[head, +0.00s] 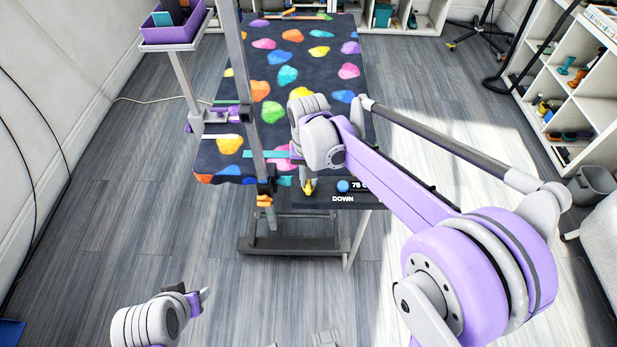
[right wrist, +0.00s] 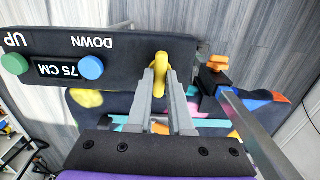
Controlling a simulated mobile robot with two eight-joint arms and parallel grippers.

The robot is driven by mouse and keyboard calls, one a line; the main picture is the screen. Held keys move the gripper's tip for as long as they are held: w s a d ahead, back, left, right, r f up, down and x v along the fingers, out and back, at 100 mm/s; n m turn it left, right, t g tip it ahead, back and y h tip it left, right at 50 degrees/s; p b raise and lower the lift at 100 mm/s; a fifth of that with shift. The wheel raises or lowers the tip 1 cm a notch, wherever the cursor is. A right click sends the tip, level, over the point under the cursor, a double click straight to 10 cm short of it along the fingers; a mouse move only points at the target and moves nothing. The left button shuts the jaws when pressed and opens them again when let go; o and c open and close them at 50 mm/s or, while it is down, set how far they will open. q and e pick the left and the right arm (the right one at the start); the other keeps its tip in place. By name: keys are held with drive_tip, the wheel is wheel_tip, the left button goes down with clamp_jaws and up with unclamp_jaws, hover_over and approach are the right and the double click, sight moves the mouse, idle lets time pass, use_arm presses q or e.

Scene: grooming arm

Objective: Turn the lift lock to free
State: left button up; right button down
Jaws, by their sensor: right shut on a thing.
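The yellow lever (right wrist: 159,72), which appears to be the lift lock, stands at the end of the black control panel (right wrist: 125,45) on the table's front edge. My right gripper (right wrist: 160,88) is shut on it, with a grey finger on either side.
The panel bears a blue button (right wrist: 91,68) by "DOWN", a green button (right wrist: 14,64) by "UP" and a "75 CM" display (right wrist: 57,69). An upright grey post (head: 250,130) with an orange knob (right wrist: 217,63) stands close beside the lever. The table (head: 300,35) has a colourful patterned top.

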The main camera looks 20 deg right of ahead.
sight(309, 182)
drive_tip(key=c, duration=0.8)
unclamp_jaws()
drive_tip(key=shift+r, duration=0.1)
wheel_tip(309, 182, up, 11)
drive_tip(key=shift+f+p, duration=0.15)
drive_tip(key=shift+p, duration=0.4)
drive_tip(key=s+d+f+n+t+p, duration=0.1)
drive_tip(key=s, duration=0.5)
drive_tip(key=s+d+f+n+t+p, duration=0.1)
drive_tip(key=s+d+f+t+p, duration=0.1)
drive_tip(key=s, duration=0.5)
drive_tip(key=s+d+f+n+t+p, duration=0.1)
drive_tip(key=s+t+p, duration=0.1)
drive_tip(key=s, duration=0.5)
drive_tip(key=shift+s+d+f, duration=0.2)
drive_tip(key=shift+d, duration=0.1)
